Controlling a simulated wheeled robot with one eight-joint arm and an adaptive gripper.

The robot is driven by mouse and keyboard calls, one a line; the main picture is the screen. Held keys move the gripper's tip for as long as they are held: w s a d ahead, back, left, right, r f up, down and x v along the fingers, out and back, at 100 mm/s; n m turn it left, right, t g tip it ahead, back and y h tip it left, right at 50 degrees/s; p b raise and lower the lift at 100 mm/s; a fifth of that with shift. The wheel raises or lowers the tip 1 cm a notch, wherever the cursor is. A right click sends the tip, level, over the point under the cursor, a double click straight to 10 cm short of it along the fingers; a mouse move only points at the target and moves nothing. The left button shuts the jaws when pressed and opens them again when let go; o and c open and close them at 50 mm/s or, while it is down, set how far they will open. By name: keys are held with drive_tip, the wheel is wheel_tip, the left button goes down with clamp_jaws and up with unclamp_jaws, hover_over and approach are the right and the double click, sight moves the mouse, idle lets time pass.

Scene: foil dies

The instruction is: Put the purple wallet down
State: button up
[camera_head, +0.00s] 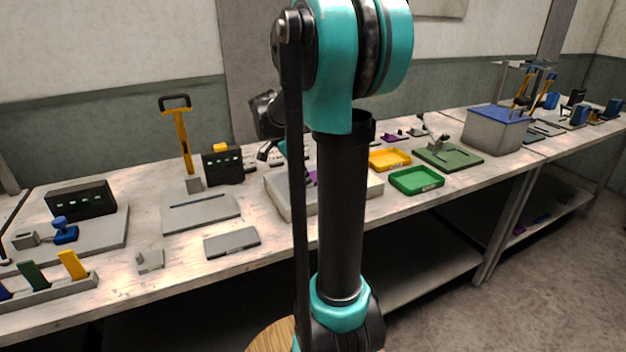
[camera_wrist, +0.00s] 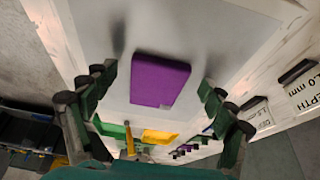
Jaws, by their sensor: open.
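The purple wallet (camera_wrist: 160,80) is a flat block in the middle of the wrist view, over the pale grey floor of a shallow tray (camera_wrist: 100,25). My gripper (camera_wrist: 156,84) is open, with its dark green fingers apart on either side of the wallet and a visible gap on each side. In the head view only a small purple patch, seemingly the wallet (camera_head: 312,178), shows at the pale tray (camera_head: 375,187). My arm hides most of the tray and the gripper there.
A yellow tray (camera_head: 390,159) and a green tray (camera_head: 417,180) stand right of the pale tray. A grey bin with a blue lid (camera_head: 497,128) is farther right. A flat grey block (camera_head: 232,243) and a grey plate (camera_head: 200,213) lie to the left, near a yellow-handled tool (camera_head: 184,140).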

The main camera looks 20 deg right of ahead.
drive_tip(key=c, duration=1.4)
drive_tip(key=shift+o, duration=0.2)
wheel_tip(320, 180, up, 20)
